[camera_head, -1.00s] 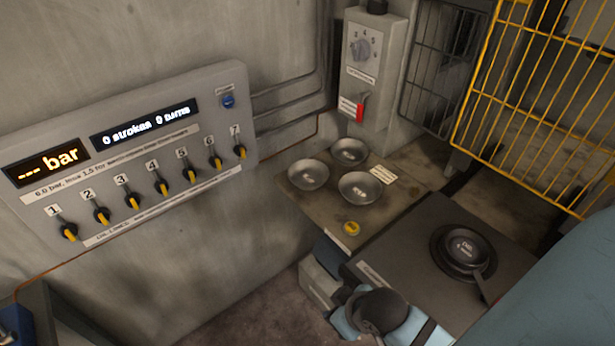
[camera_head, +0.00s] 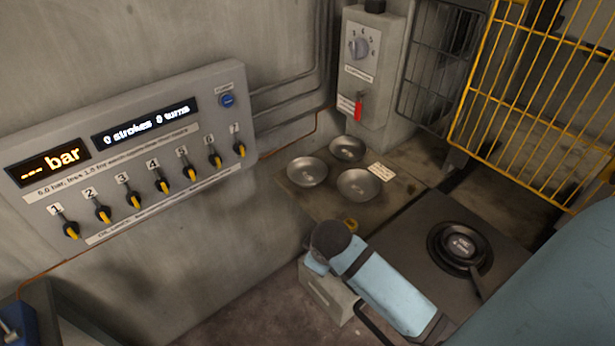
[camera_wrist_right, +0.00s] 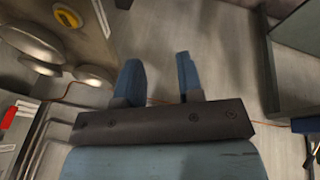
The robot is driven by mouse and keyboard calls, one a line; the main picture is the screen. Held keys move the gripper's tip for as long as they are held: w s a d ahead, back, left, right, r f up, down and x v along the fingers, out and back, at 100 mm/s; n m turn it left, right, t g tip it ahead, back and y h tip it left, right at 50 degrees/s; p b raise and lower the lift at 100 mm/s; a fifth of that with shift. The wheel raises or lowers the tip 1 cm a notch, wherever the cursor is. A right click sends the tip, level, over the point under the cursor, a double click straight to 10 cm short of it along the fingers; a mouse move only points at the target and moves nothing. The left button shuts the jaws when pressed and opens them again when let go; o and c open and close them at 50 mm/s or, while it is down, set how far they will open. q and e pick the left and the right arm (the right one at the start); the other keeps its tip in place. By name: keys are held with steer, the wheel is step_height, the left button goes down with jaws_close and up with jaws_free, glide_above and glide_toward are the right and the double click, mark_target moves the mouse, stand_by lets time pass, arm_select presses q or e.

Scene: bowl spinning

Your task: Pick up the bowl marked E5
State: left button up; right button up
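Three grey metal bowls sit on a worn plate by the wall in the head view: a left one (camera_head: 307,172), a back one (camera_head: 346,148) and a front right one (camera_head: 359,185). Each seems to bear a mark, too small to read, so I cannot tell which is E5. In the right wrist view, bowls (camera_wrist_right: 32,42) show at upper left, beside my right gripper (camera_wrist_right: 156,66). That gripper is open and empty, its two blue fingers apart. In the head view my light blue arm link stands in front of the bowls' plate; the fingers are hidden there. My left gripper is out of view.
A small white card (camera_head: 381,171) lies beside the bowls. A yellow round part (camera_head: 351,224) is nearly hidden by my arm. A dark stand (camera_head: 420,215) carries a black dish (camera_head: 460,247). A yellow mesh guard (camera_head: 535,90) stands right; a valve panel (camera_head: 130,150) is left.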

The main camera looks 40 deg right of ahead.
steer(key=w+d+r+n+h, duration=0.15)
steer(key=w+d, duration=0.25)
steer(key=w, duration=0.8)
steer(key=w+d+r+n+h, duration=0.15)
steer(key=w+d, duration=0.35)
steer(key=w, duration=0.7)
steer(key=shift+h, duration=0.3)
steer(key=x, duration=0.2)
steer(key=b+x, duration=0.1)
steer(key=x, duration=0.2)
steer(key=b+x, duration=0.1)
steer(key=x, duration=0.1)
steer(key=shift+w+f, duration=0.15)
steer(key=shift+w, duration=0.25)
steer(key=shift+w+d+f+b, duration=0.1)
steer(key=shift+d+f+b, duration=0.1)
steer(key=shift+b, duration=0.2)
